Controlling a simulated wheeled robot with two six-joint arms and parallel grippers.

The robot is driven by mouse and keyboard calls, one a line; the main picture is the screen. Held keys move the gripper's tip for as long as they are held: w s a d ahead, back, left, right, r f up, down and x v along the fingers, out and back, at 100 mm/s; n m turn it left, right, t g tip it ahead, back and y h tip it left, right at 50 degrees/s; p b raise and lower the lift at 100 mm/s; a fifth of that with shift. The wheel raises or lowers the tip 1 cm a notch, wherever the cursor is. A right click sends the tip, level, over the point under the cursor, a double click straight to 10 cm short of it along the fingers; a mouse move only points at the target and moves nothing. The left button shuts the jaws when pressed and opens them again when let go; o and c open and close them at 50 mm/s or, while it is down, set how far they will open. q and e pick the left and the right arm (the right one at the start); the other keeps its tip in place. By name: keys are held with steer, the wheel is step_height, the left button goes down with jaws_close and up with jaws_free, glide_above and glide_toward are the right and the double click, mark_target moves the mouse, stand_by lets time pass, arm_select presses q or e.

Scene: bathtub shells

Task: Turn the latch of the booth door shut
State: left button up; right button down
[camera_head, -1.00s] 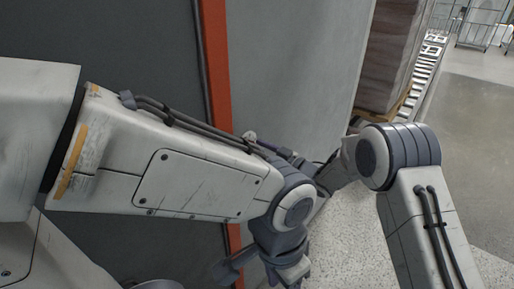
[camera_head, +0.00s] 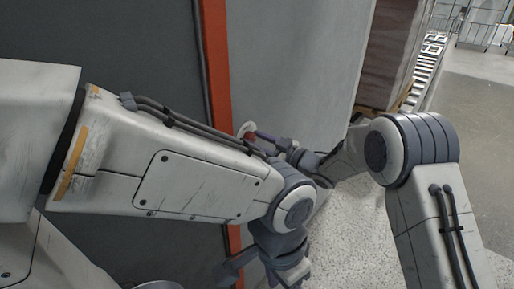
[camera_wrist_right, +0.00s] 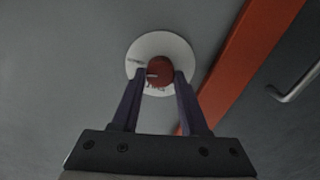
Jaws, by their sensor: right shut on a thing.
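The latch is a round red knob (camera_wrist_right: 159,70) on a white disc (camera_wrist_right: 175,44), fixed to a light grey panel (camera_wrist_right: 60,60) beside an orange strip (camera_wrist_right: 238,65). A short pale line on the knob points roughly left in the right wrist view. My right gripper (camera_wrist_right: 160,76) is shut on the knob, one finger on each side. In the head view, the right gripper (camera_head: 262,139) reaches the white disc (camera_head: 246,129) close to the orange strip (camera_head: 217,75). My left gripper (camera_head: 236,269) hangs low, partly hidden by its own arm; its jaws are unclear.
A dark grey panel (camera_head: 165,45) lies left of the orange strip. A metal bar handle (camera_wrist_right: 297,85) stands out from it in the wrist view. Wrapped stacked goods (camera_head: 385,50) and a roller conveyor (camera_head: 428,62) stand at back right. Open floor (camera_head: 475,110) lies right.

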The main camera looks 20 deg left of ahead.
steer(key=shift+s+f+n+b, duration=0.1)
steer(key=shift+n+b, duration=3.8)
steer(key=shift+b, duration=1.25)
steer(key=shift+f+n+b, duration=0.1)
steer(key=shift+n+b, duration=3.8)
steer(key=shift+b, duration=1.2)
steer(key=shift+c, duration=2.1)
jaws_free()
steer(key=shift+d, duration=0.1)
steer(key=b+v, duration=0.1)
steer(key=v, duration=0.9)
steer(key=shift+d, duration=0.15)
steer(key=shift+s+r, duration=0.1)
